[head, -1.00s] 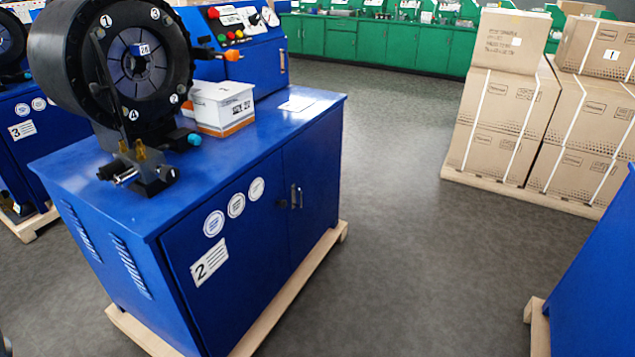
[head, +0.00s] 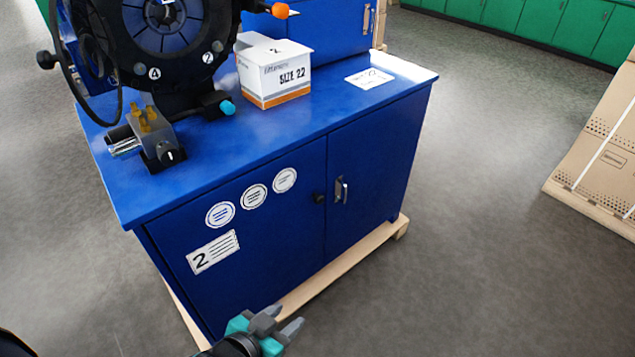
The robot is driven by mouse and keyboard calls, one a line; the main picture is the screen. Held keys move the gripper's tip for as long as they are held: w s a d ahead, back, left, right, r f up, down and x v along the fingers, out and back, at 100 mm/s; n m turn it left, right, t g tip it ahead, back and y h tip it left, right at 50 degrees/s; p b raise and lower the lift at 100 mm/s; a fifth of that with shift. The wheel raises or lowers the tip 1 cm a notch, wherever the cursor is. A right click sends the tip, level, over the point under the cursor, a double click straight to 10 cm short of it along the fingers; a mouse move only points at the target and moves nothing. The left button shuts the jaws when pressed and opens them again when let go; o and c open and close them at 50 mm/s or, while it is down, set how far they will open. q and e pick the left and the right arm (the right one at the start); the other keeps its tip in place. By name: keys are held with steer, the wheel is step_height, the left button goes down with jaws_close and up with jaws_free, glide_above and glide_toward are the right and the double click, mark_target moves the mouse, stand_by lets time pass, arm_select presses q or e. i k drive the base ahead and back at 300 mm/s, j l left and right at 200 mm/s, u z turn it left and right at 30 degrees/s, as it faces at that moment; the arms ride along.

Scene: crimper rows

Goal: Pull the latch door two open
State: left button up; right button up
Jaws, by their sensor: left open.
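The blue cabinet of machine two has two front doors. The left door (head: 255,262), with a "2" label and several round stickers, looks shut. A small black latch knob (head: 318,198) sits near its right edge. The right door (head: 372,165) also looks shut and carries a metal handle (head: 341,190) near the seam. My left gripper (head: 287,322) is at the bottom of the head view, in front of and below the left door. Its grey fingers are spread and empty, apart from the latch and handle. My right gripper is not in view.
A black crimper head (head: 165,38), a small vise (head: 152,138) and a "SIZE 22" box (head: 273,70) stand on the cabinet top. A wooden pallet (head: 330,277) juts out below the doors. Cartons (head: 605,150) stand at right; the floor between is clear.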

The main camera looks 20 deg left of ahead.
mark_target(370, 157)
steer(key=i+l+u, duration=0.15)
steer(key=u, duration=0.2)
steer(key=i+l+u, duration=0.15)
steer(key=u, duration=0.2)
steer(key=i+l+u, duration=0.1)
steer(key=l+u, duration=0.3)
steer(key=i+l+u, duration=0.1)
steer(key=l+u, duration=0.2)
steer(key=i+l+u, duration=0.1)
steer(key=l+u, duration=0.5)
steer(key=l, duration=0.2)
